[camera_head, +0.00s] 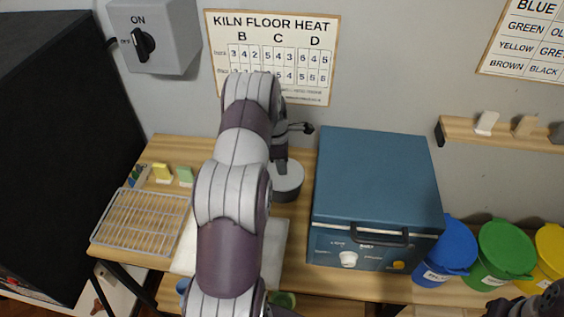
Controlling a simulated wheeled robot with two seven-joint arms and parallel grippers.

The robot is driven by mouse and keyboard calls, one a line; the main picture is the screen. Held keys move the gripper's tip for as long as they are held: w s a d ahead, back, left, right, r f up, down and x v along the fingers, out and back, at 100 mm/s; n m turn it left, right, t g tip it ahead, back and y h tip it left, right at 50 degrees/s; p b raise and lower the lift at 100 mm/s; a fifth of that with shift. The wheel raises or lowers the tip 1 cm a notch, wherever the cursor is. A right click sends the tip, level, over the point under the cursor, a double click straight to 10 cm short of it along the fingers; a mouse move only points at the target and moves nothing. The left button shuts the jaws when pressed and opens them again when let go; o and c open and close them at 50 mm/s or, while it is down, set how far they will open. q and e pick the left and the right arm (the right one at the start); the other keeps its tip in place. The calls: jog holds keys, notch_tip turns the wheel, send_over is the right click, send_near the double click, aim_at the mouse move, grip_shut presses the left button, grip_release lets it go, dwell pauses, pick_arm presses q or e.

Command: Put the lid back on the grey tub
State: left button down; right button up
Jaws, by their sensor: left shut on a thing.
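A round grey lid (290,178) shows in the head view, left of the blue kiln, with a grey side wall (287,196) under its edge that looks like the tub. My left gripper (281,168) comes down onto the lid's top and is shut on it. My arm hides the left part of the lid and tub. I cannot tell whether the lid rests on the tub or hangs just above it. Part of my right gripper (520,306) shows at the bottom right corner; its fingers are not clear.
A blue kiln (378,178) stands close to the right. Blue (448,250), green (502,250) and yellow (551,250) lidded tubs stand beyond it. A wire rack (143,220) lies at left, before small coloured tiles (162,172). A pale board (270,245) lies under my arm.

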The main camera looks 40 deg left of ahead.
pick_arm(q)
jog(key=shift+c, duration=1.6)
grip_release()
jog(key=shift+r+p, duration=2.8)
jog(key=shift+r, duration=0.75)
grip_shut()
jog(key=shift+f, duration=0.2)
